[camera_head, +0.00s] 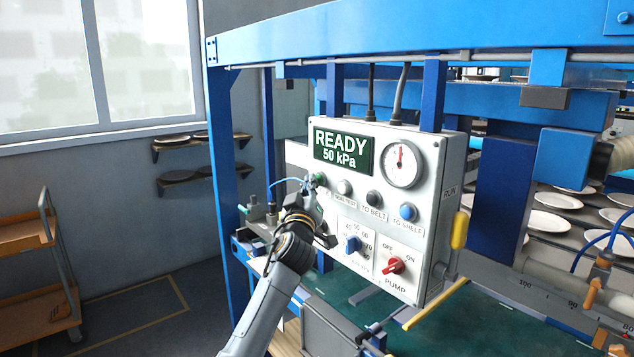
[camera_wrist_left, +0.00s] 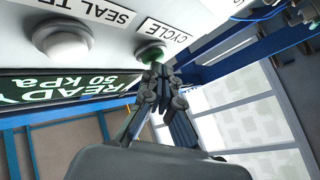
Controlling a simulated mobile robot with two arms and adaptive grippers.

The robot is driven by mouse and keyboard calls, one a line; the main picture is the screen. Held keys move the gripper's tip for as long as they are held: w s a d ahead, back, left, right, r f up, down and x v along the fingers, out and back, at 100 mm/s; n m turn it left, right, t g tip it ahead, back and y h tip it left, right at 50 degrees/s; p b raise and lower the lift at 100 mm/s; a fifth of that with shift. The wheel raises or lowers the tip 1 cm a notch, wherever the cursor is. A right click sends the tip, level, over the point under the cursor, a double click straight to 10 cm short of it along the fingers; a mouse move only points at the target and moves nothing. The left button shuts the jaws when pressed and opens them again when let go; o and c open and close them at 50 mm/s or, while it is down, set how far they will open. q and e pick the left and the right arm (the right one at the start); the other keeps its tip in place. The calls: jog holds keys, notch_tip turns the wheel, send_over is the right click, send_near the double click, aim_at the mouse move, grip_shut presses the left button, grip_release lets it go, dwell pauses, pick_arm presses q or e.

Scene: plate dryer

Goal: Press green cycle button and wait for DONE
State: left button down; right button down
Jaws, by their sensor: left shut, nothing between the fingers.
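The white control panel (camera_head: 432,215) hangs on the blue frame. Its display (camera_head: 343,152) reads READY 50 kPa and also shows upside down in the left wrist view (camera_wrist_left: 50,87). The green button (camera_wrist_left: 150,53), labelled CYCLE, is at the panel's upper left, partly behind my fingertips in the left wrist view; a bit of green (camera_head: 321,178) shows in the head view. My left gripper (camera_head: 309,187) is shut and empty, its tips (camera_wrist_left: 157,72) right at the button. I cannot tell whether they touch it. My right gripper is not in view.
Beside the green button are a white SEAL TEST button (camera_head: 344,187), a black TO BELT button (camera_head: 373,197) and a blue TO SHELF button (camera_head: 408,211). Below are a blue dial (camera_head: 352,244) and red pump switch (camera_head: 394,265). A yellow handle (camera_head: 460,230) sticks out at the right.

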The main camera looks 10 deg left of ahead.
pick_arm(q)
jog(key=shift+w+d+b, duration=0.2)
jog(key=shift+b, duration=0.1)
jog(key=shift+s+a, duration=0.1)
dwell(0.5)
jog(key=shift+s+a+p, duration=0.45)
jog(key=shift+s+p, duration=0.2)
jog(key=s+a+p, duration=0.1)
jog(key=s, duration=0.1)
jog(key=s+a+p, duration=0.2)
jog(key=shift+w, duration=0.1)
dwell(0.4)
